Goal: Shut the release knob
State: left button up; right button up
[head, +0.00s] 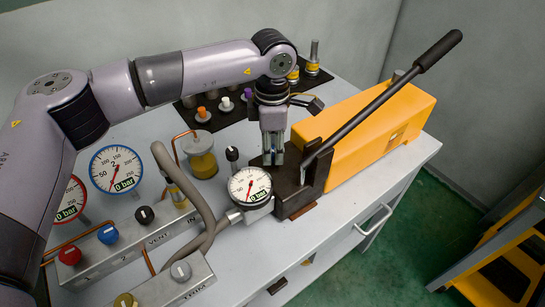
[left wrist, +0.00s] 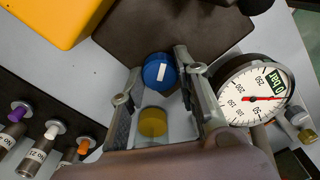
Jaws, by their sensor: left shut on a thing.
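The release knob (left wrist: 160,70) is a blue round knob with a white mark, between my left fingertips in the left wrist view. My left gripper (left wrist: 159,66) is shut on it, one finger on each side. In the head view my left gripper (head: 273,150) points down beside the dark block (head: 308,183) at the front of the orange hand pump (head: 372,132); it hides the knob there. The pump gauge (head: 250,187) reads 0 bar in the head view and is close beside the right finger in the wrist view (left wrist: 255,92). My right gripper is not in view.
The pump's long black lever (head: 385,98) slopes up to the right. Hoses (head: 190,185), valve blocks with coloured knobs (head: 120,240) and more gauges (head: 116,168) crowd the left. A dark mat (head: 228,118) with small fittings lies behind. A yellow step (head: 500,255) stands on the floor.

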aim_at(272, 150)
pick_arm(q)
jog(key=m+b, duration=0.2)
jog(key=m, duration=0.1)
jog(key=shift+f+m+b, duration=0.1)
jog(key=shift+m+b, duration=0.9)
jog(key=shift+m, duration=0.7)
jog(key=shift+r, duration=0.2)
jog(key=o, duration=1.2)
jog(key=shift+f, duration=0.1)
jog(key=shift+c, duration=0.2)
notch_tip(272, 150, up, 12)
